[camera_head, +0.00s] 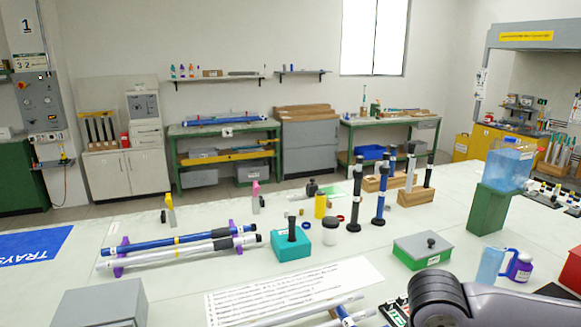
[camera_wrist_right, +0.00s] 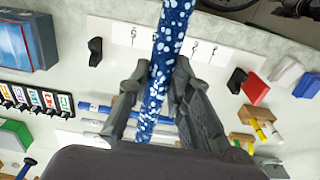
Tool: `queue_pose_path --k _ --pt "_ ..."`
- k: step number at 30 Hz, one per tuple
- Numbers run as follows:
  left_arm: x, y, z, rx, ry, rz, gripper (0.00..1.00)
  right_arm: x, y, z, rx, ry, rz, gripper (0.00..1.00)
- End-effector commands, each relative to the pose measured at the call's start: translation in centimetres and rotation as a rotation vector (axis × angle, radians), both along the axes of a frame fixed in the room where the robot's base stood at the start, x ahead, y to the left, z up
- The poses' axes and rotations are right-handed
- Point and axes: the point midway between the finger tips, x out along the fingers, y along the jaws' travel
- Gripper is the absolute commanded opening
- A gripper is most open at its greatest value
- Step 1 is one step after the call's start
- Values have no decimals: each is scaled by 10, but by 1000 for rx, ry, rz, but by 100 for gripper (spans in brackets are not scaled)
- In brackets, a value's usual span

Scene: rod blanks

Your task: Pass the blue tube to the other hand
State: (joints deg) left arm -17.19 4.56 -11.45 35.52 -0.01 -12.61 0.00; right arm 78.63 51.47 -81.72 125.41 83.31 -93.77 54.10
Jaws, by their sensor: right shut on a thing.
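A blue tube with white speckles (camera_wrist_right: 172,35) runs from the top edge of the right wrist view down between the fingers of my right gripper (camera_wrist_right: 161,72). The fingers are shut on it, one on each side. The tube's upper end is out of frame and its lower part passes behind the gripper body. In the head view my right arm comes in at the bottom right, and its gripper is out of frame. My left gripper is in neither view. A plain blue tube (camera_head: 165,244) with a black end lies on purple supports on the table.
A white tube (camera_head: 180,258) lies beside the plain blue one. A teal block (camera_head: 290,243), upright black rod (camera_head: 356,200), green-and-grey box (camera_head: 422,250) and water tank (camera_head: 510,166) on a green stand share the table. A grey box (camera_head: 100,305) is at front left.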

Motion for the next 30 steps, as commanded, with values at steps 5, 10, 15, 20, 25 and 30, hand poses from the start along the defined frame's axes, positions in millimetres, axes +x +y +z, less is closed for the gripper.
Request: queue_pose_path --k 5,10,15,20,25,30 --pt "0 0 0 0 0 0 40 -12 -6 -4 5 4 -220 0" --pt "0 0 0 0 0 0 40 -17 -9 -6 7 7 -321 0" --pt "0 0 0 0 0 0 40 -18 -9 -6 8 7 -338 0" --pt "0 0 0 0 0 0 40 -15 -2 -5 9 7 -316 0" --pt "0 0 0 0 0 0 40 -7 24 1 9 7 -235 0" --pt "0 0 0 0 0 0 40 6 63 9 9 6 -115 0"
